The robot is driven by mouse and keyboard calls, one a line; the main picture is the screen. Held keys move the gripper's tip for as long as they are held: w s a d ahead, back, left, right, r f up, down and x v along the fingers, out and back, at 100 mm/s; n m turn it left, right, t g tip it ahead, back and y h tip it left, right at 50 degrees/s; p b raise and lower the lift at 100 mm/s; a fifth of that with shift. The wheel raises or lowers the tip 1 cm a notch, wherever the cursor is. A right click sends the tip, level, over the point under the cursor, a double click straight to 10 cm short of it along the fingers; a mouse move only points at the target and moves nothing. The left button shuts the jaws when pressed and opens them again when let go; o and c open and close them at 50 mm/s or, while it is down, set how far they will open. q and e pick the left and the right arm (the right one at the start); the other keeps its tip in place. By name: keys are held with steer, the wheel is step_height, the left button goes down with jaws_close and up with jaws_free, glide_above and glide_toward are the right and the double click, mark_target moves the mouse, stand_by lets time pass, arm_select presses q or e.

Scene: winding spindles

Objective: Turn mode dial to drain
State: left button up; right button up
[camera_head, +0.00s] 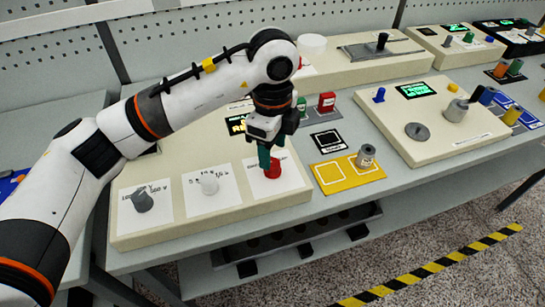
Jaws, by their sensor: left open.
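A beige panel (190,228) on the bench carries three white label cards with knobs. A grey knob (142,200) stands on the left card, a white knob (209,183) on the middle one and a red knob (273,170) on the right one. The card print is too small to read, so I cannot tell which knob is the mode dial. My left gripper (267,160) points down at the red knob, its teal fingers open. The fingers cover part of the knob; I cannot tell whether they touch it. My right gripper is not in view.
A green-lit display (237,125) sits partly behind my arm. Right of the panel are a yellow tray (346,180) with a grey cylinder (366,156), a black square plate (326,142) and a red block (327,102). Another beige panel (432,150) stands farther right.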

mark_target(273, 162)
arm_select(q)
step_height(273, 162, up, 8)
steer(key=shift+b, duration=0.4)
steer(key=shift+r, duration=0.2)
